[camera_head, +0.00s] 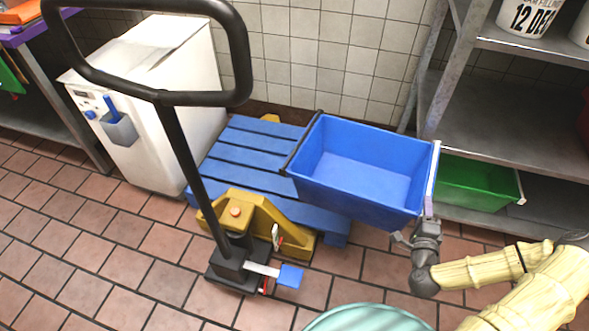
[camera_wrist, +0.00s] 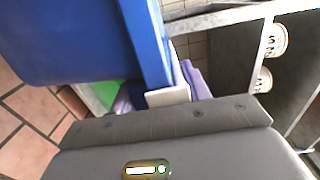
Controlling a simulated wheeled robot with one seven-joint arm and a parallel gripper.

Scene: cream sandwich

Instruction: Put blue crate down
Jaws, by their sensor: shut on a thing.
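The blue crate (camera_head: 362,175) is empty and open at the top. It is held over the right part of a blue slatted pallet (camera_head: 258,147) and hides part of it. Whether the crate touches the pallet I cannot tell. My gripper (camera_head: 428,222) is at the crate's right end, shut on its wall.
A yellow pallet jack (camera_head: 248,215) with a tall black handle stands in front of the pallet. A white appliance (camera_head: 150,100) is on the left. A metal shelf (camera_head: 500,105) on the right holds a green crate (camera_head: 477,183) low down. A teal round thing (camera_head: 368,318) is at the bottom edge.

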